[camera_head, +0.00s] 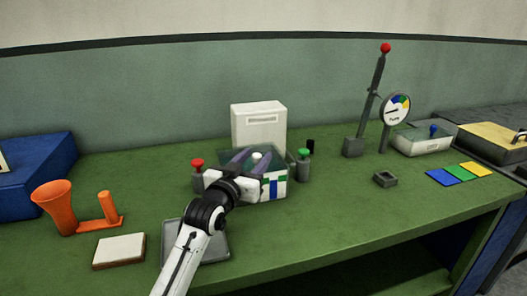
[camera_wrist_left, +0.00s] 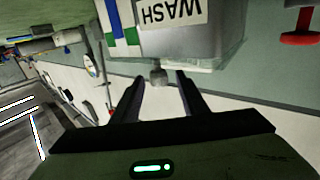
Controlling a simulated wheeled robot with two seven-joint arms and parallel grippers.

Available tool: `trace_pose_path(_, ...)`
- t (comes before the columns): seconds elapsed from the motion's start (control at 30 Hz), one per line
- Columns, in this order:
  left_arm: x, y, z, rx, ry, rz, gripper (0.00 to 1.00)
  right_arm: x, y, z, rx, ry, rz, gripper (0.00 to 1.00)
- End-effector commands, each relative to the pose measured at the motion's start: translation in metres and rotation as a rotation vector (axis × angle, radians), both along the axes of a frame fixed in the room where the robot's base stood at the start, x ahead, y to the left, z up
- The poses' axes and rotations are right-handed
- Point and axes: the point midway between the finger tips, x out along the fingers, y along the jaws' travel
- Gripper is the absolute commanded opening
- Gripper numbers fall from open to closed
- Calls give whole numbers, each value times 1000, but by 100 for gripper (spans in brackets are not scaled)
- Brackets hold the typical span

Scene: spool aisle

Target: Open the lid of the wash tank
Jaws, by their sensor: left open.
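The wash tank (camera_head: 276,187) stands mid-bench, a pale box with blue and green stripes on its front. In the left wrist view the tank (camera_wrist_left: 210,42) appears upside down, with its WASH label readable. Its lid looks closed, with a small round knob (camera_head: 257,155) on top. My left gripper (camera_head: 255,161) is open over the tank, its fingers reaching toward the knob. In the left wrist view the knob (camera_wrist_left: 158,76) lies between the two fingertips (camera_wrist_left: 158,84), with gaps on both sides. My gripper and wrist hide part of the tank's front. My right gripper is out of view.
A red-topped post (camera_head: 197,176) and a green-topped post (camera_head: 303,166) flank the tank. A white box (camera_head: 258,124) stands close behind. An orange funnel piece (camera_head: 57,206) and a white-topped block (camera_head: 119,251) lie left. Bench right of the green-topped post is mostly clear.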

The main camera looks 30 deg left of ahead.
Motion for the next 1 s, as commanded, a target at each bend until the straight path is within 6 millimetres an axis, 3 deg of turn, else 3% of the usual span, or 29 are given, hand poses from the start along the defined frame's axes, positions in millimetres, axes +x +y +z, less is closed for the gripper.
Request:
trace_pose_path(0.1,23,4,1,-1,-1,-1,40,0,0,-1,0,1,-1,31)
trace_pose_path(0.3,45,8,-1,-1,2,-1,40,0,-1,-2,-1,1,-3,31)
trace_pose_path(0.7,52,10,-1,0,2,-1,40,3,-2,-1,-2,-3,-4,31)
trace_pose_path(0.93,51,9,-1,0,2,-1,1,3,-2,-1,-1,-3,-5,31)
trace_pose_path(1.0,51,9,-1,0,2,-1,0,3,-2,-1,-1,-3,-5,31)
